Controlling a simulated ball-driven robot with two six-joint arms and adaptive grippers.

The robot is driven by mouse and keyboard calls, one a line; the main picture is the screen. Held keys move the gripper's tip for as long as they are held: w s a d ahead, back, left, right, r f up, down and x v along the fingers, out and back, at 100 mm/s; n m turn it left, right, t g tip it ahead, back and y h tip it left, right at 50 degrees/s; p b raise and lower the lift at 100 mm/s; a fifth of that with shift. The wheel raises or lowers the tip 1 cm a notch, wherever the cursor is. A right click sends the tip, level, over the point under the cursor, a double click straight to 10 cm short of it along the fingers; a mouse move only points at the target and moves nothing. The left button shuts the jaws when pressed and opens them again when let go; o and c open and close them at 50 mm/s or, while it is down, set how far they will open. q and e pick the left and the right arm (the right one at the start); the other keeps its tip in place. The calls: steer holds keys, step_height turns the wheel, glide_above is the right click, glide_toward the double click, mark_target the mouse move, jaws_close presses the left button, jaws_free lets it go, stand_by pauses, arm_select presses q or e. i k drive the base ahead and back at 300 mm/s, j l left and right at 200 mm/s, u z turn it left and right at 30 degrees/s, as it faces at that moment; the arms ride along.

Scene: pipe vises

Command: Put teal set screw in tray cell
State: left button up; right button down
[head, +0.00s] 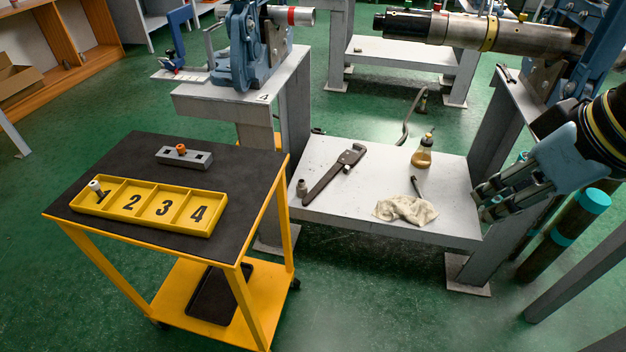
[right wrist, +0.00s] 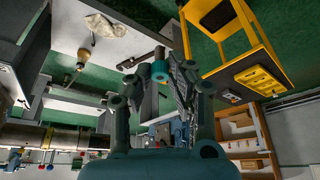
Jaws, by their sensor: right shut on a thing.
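The yellow tray (head: 180,226) lies on the black top of a cart, with cells numbered 1 to 4. A small white-topped screw stands in cell 1 (head: 96,186); cells 2, 3 and 4 look empty. My right gripper (head: 480,207) is at the far right in the head view, beside the grey bench and well away from the tray. In the right wrist view it is shut on the teal set screw (right wrist: 160,71), which shows between the fingertips. The screw cannot be made out in the head view. My left gripper is not in view.
A grey block (head: 196,162) with an orange-topped screw (head: 181,148) lies behind the tray. The bench (head: 325,160) holds a pipe wrench (head: 333,176), an oil bottle (head: 422,155) and a rag (head: 405,209). Vises stand behind. Open floor lies in front of the bench.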

mark_target(166, 209)
steer(key=j+z, duration=1)
steer(key=k+j, duration=0.1)
steer(key=j, duration=0.6)
steer(key=k+j, duration=0.1)
steer(key=j, duration=0.65)
steer(key=k+j, duration=0.1)
steer(key=j, duration=1.35)
steer(key=k, duration=0.1)
